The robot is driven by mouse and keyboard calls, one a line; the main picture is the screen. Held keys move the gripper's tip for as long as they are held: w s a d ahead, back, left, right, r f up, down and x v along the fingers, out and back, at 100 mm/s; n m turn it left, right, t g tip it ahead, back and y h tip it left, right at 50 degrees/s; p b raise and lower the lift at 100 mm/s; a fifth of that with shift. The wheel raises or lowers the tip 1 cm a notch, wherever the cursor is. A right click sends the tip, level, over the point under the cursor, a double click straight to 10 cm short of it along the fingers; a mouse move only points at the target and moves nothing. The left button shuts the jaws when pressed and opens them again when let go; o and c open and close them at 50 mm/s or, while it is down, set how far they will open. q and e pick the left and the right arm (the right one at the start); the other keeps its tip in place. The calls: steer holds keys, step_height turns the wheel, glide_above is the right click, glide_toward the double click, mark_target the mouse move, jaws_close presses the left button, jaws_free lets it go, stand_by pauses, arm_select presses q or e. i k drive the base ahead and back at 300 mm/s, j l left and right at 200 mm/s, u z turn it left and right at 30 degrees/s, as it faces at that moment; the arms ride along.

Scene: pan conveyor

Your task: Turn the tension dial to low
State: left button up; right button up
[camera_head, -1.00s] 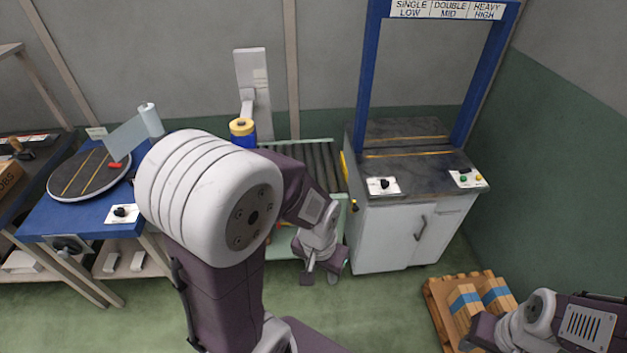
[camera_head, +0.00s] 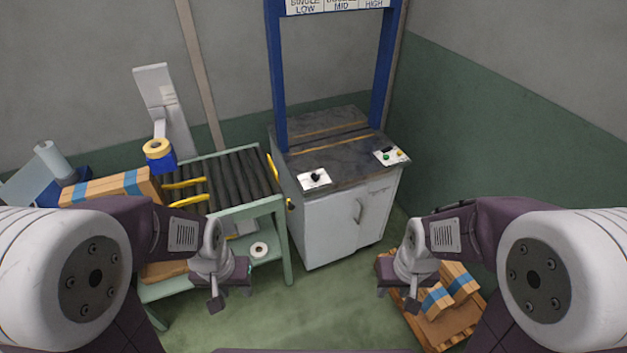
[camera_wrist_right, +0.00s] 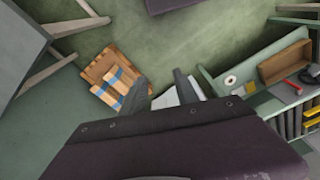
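A black dial knob (camera_head: 316,177) sits on a white plate (camera_head: 308,184) at the front left corner of the strapping machine's dark top (camera_head: 345,160). Its pointer direction is too small to read. A sign (camera_head: 338,5) on the blue arch shows "SINGLE LOW", "MID" and "HIGH", partly cut off. My left gripper (camera_head: 231,297) hangs open and empty in front of the roller conveyor, left of and nearer than the dial. My right gripper (camera_head: 396,297) hangs in front of the cabinet's right side, near the pallet. In the right wrist view its fingers (camera_wrist_right: 161,90) are apart and empty.
A second plate with green and yellow buttons (camera_head: 391,156) is at the machine's right corner. The roller conveyor (camera_head: 240,175) with yellow rails stands left of it. A pallet (camera_head: 450,325) with boxes lies on the floor at right. Floor before the cabinet is clear.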

mark_target(315, 175)
steer(key=i+j, duration=0.15)
steer(key=i, duration=0.25)
steer(key=i+j, duration=0.2)
steer(key=i, duration=0.15)
steer(key=i+j+u, duration=0.1)
steer(key=i, duration=0.3)
